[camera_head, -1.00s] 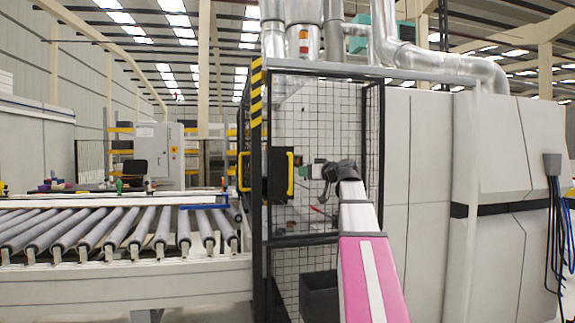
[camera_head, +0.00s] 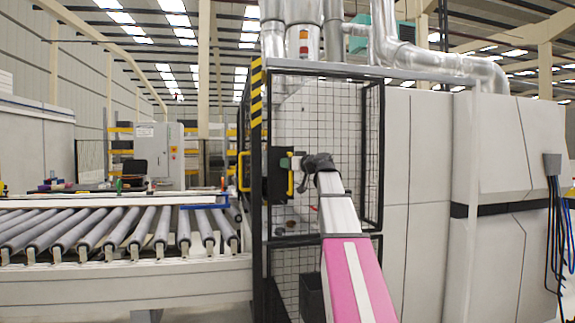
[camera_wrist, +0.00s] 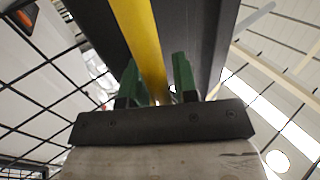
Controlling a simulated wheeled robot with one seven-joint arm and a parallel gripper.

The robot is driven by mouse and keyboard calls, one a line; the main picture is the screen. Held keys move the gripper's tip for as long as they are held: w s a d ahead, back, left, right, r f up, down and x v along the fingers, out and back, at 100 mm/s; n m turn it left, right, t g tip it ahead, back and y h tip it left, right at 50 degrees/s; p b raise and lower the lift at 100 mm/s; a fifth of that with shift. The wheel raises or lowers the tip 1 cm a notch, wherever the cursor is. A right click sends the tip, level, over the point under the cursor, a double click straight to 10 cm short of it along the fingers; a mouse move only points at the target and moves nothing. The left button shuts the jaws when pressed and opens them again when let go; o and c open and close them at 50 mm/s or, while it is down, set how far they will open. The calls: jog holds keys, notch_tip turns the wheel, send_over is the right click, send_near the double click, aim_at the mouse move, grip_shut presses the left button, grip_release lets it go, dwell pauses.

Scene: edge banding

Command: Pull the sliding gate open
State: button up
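The sliding gate is a black wire-mesh panel (camera_head: 325,125) in a dark frame, with a dark box (camera_head: 268,175) at its left side. A yellow vertical handle (camera_head: 290,174) stands on the box's right side; another yellow handle (camera_head: 244,171) is on its left. My gripper (camera_head: 288,163) is at the right handle, near its upper part. In the wrist view, the two green fingers of my gripper (camera_wrist: 157,82) stand apart, one on each side of the yellow handle (camera_wrist: 139,30). Narrow gaps seem to show between fingers and handle. The handle's lower part is hidden by the gripper body.
A roller conveyor (camera_head: 120,232) runs to the left of the gate. A black-and-yellow striped post (camera_head: 256,105) stands at the gate's left edge. Large pale machine housings (camera_head: 420,180) fill the right. A dark bin (camera_head: 312,295) sits low behind the mesh.

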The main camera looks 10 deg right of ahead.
aim_at(383, 161)
jog(key=shift+w+a, duration=0.1)
jog(key=shift+w, duration=0.05)
grip_shut()
jog(key=d, duration=4.8)
jog(key=shift+d, duration=0.25)
grip_release()
